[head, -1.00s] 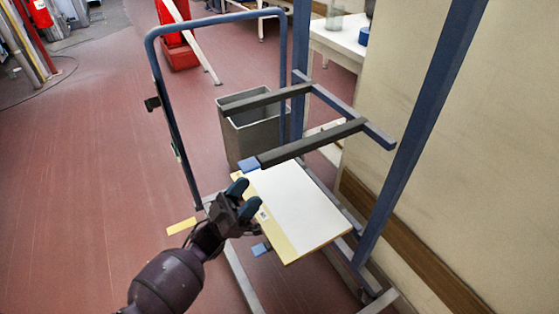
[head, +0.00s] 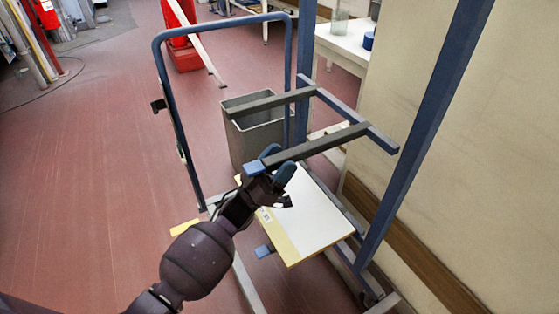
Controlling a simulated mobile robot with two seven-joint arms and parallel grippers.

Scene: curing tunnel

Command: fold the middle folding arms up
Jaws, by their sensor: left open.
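The middle folding arms are two dark padded bars, a near one (head: 325,140) and a far one (head: 268,102). Both stick out to the left, roughly level, from a blue crossbar (head: 345,112) on the blue rack frame (head: 425,130). My left gripper (head: 278,162) is open at the free left end of the near bar, close to its blue end cap (head: 255,168). Its fingertips appear on either side of the bar end; I cannot tell whether they touch it. My right gripper is not in view.
A white board with a yellow edge (head: 310,215) lies below on the lower level, over a lower blue cap (head: 264,250). A wall (head: 490,150) closes the right; red floor is free on the left.

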